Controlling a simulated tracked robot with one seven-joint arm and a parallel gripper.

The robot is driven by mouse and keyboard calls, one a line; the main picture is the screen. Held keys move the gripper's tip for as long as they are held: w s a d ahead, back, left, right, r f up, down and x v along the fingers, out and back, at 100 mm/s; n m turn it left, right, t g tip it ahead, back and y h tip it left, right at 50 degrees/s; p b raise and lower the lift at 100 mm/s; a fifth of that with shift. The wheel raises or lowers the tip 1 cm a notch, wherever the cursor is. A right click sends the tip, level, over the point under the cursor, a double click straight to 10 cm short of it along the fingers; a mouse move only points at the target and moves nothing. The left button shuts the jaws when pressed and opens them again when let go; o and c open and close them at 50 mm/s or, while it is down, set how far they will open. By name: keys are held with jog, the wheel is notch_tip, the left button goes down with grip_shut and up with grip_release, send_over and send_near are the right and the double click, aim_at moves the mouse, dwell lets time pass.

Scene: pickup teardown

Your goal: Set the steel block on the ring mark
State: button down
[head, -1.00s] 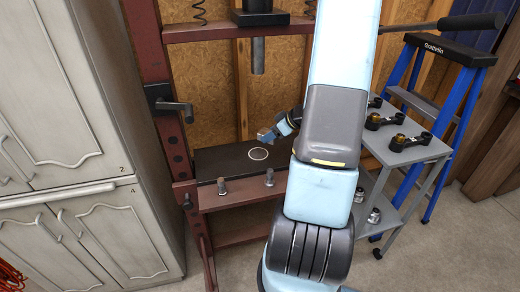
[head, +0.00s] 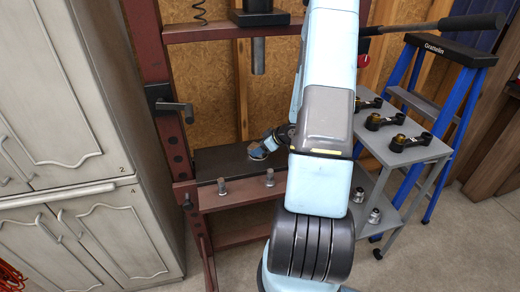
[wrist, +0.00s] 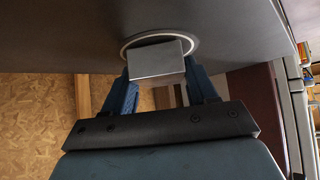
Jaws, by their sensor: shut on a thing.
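The steel block (wrist: 157,62) is a plain grey block between the fingers of my gripper (wrist: 160,85) in the wrist view. My gripper is shut on it. The white ring mark (wrist: 190,42) on the dark press plate (wrist: 60,30) shows around the block's far side; the block hides the rest of it. In the head view my gripper (head: 262,146) is low over the plate (head: 225,162) with the block (head: 256,152) at its tip, where it covers most of the ring. I cannot tell whether the block touches the plate.
Two upright bolts (head: 269,178) stand on the red press frame (head: 245,197) in front of the plate. The press ram (head: 258,55) hangs above. A grey cart (head: 400,155) with several black parts is at right, beside a blue ladder (head: 455,110). Cabinets (head: 75,130) stand at left.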

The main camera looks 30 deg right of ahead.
jog(key=shift+f, duration=0.1)
jog(key=shift+c, duration=1.6)
grip_release()
jog(key=v, duration=1.2)
jog(key=w+a+r+m+h, duration=0.15)
jog(key=r+h, duration=0.25)
jog(key=r, duration=0.6)
jog(key=w+a+r+m+h, duration=0.15)
jog(key=r+h, duration=0.35)
jog(key=r, duration=0.5)
jog(key=s+a+r+m+g+y, duration=0.1)
jog(key=s+a+r, duration=0.3)
jog(key=s+a, duration=0.6)
jog(key=s+a+r+m+g+y, duration=0.1)
jog(key=s+a+r+y, duration=0.2)
jog(key=s+a, duration=0.7)
notch_tip(320, 180, up, 2)
jog(key=shift+s+a+r+m+y, duration=0.2)
jog(key=shift+s+a+m+y, duration=0.1)
jog(key=shift+s+a+m, duration=0.1)
